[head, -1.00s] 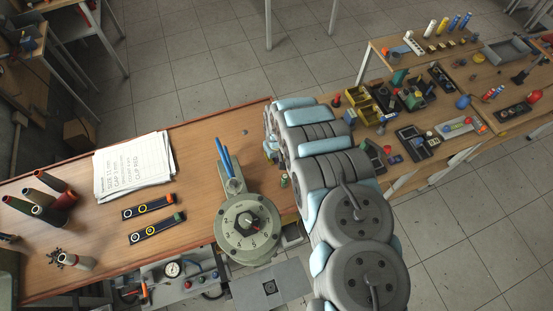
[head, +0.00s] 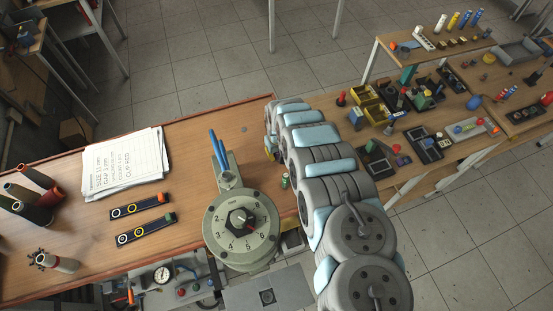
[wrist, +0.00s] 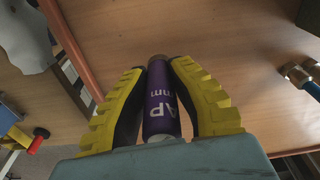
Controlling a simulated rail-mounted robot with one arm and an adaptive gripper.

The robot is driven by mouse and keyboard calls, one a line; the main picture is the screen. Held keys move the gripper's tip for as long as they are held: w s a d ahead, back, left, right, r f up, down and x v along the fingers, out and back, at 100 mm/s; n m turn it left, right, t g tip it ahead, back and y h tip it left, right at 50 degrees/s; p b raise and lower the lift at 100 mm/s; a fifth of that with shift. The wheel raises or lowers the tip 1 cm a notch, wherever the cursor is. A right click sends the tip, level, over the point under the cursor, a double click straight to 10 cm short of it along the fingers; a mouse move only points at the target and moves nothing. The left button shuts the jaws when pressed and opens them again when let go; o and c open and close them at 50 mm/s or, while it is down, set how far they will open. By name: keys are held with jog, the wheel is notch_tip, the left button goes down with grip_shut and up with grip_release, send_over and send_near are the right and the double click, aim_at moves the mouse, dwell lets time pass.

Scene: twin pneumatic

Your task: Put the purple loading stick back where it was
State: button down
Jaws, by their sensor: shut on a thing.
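The purple loading stick (wrist: 161,100) is in my gripper (wrist: 160,72) in the wrist view, with white lettering on its side and a dark round end pointing away from me. The yellow ridged fingers are shut on it from both sides. Its lower part is hidden by my wrist. Brown wooden tabletop lies beyond the stick, and I cannot tell how high above it the stick is.
A grey dial device (head: 241,226) with blue handles stands at the bench front, a small green cylinder (head: 284,181) beside it. A crowded second table (head: 448,146) stands right.

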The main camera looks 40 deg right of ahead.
jog(key=shift+f+b, duration=0.3)
jog(key=shift+f, duration=0.6)
jog(key=shift+f, duration=0.2)
jog(key=c, duration=1.1)
grip_release()
jog(key=shift+o, duration=0.2)
jog(key=shift+r, duration=0.1)
jog(key=shift+s+a+r+b, duration=0.1)
jog(key=shift+s+r+b, duration=0.1)
jog(key=shift+r, duration=1.8)
jog(key=shift+s+a+r+b, duration=0.1)
jog(key=shift+s+r+b, duration=0.05)
jog(key=shift+r, duration=1.9)
jog(key=shift+s+a+r+b, duration=0.1)
jog(key=shift+s+r+b, duration=0.1)
jog(key=shift+r, duration=1.8)
jog(key=shift+d, duration=0.1)
